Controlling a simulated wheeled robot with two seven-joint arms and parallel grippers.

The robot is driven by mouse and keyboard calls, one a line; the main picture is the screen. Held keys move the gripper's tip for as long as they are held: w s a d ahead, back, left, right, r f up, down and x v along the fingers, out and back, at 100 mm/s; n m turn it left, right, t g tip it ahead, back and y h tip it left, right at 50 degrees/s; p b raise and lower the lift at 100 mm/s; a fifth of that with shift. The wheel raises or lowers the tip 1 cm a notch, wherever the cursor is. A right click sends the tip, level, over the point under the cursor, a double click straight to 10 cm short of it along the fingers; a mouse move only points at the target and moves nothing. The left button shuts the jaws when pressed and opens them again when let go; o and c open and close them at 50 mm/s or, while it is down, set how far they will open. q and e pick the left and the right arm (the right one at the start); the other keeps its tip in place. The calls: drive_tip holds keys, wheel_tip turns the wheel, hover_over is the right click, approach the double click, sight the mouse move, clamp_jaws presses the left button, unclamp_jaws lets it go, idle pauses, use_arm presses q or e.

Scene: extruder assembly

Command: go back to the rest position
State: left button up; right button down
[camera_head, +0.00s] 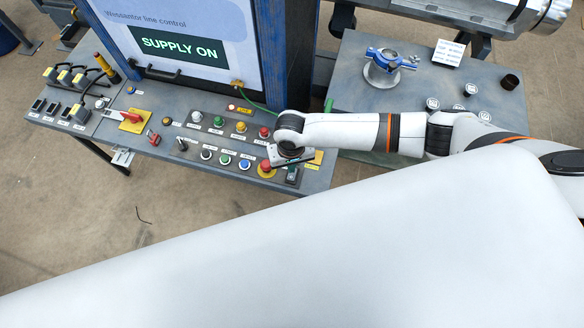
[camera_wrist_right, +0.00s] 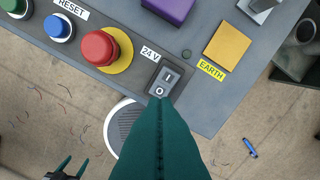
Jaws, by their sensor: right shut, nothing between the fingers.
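My right gripper (camera_head: 289,158) is over the front right corner of the control panel (camera_head: 225,172). In the wrist view, the teal fingers of my right gripper (camera_wrist_right: 160,104) are shut and empty. Their tips are at the lower edge of the black 24 V rocker switch (camera_wrist_right: 168,78); I cannot tell whether they touch it. The switch (camera_head: 292,176) also shows in the head view, just below the gripper. My left gripper does not show in the head view.
A red mushroom button (camera_wrist_right: 99,47) on a yellow disc is left of the switch. The screen (camera_head: 180,45) reads SUPPLY ON. A grey table (camera_head: 350,95) with a blue-clamped part (camera_head: 382,68) is at the right. Small dark prongs (camera_wrist_right: 68,170) at the wrist view's lower left are unclear.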

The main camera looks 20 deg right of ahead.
drive_tip(key=shift+r+p, duration=0.75)
drive_tip(key=shift+r, duration=0.1)
